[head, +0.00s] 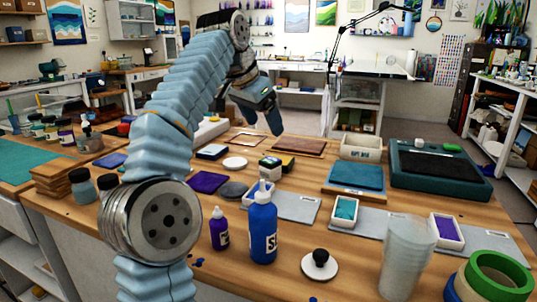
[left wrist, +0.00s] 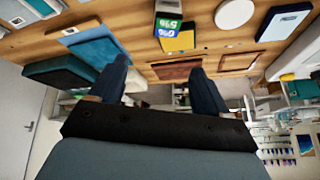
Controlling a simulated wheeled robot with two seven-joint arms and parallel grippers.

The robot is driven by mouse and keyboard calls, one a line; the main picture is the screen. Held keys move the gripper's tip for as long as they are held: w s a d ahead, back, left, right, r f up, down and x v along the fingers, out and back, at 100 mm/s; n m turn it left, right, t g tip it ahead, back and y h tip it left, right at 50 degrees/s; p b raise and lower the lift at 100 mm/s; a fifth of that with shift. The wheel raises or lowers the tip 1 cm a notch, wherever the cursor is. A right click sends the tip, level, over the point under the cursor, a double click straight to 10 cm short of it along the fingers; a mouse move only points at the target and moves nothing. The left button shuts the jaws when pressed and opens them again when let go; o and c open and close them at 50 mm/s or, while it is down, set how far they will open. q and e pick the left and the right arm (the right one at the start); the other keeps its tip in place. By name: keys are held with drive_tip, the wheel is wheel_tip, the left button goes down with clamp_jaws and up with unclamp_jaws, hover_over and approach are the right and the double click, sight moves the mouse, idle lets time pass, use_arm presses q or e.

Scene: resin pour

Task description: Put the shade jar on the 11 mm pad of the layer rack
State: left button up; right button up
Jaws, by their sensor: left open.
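My left gripper (head: 266,112) hangs above the far part of the workbench, fingers pointing down, open with nothing between them. In the left wrist view its two dark fingers (left wrist: 160,66) stand wide apart. No pad marked 11 mm can be read, and I cannot pick out the layer rack. A small box with green and blue labels (left wrist: 168,24) lies near a yellow piece (left wrist: 180,42). My right gripper is out of view.
A blue bottle (head: 263,228) and a purple bottle (head: 219,230) stand in front. Stacked clear cups (head: 405,258), green tape (head: 497,275) and a knobbed white disc (head: 319,265) are at front right. A teal case (head: 440,174) and white bin (head: 361,147) stand farther back.

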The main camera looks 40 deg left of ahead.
sight(269, 161)
use_arm(q)
drive_tip(key=shift+n+g+h, duration=0.4)
drive_tip(key=shift+g, duration=0.4)
drive_tip(key=x, duration=0.2)
drive_tip(key=a+x, duration=0.1)
drive_tip(key=x, duration=0.2)
drive_tip(key=a+x, duration=0.1)
drive_tip(key=x, duration=0.2)
drive_tip(key=shift+s+f, duration=0.25)
drive_tip(key=shift+f, duration=0.05)
drive_tip(key=x, duration=0.6)
drive_tip(key=shift+w+b, duration=0.1)
drive_tip(key=shift+b, duration=0.25)
drive_tip(key=shift+c, duration=0.2)
drive_tip(key=shift+r, duration=0.1)
drive_tip(key=c, duration=1.2)
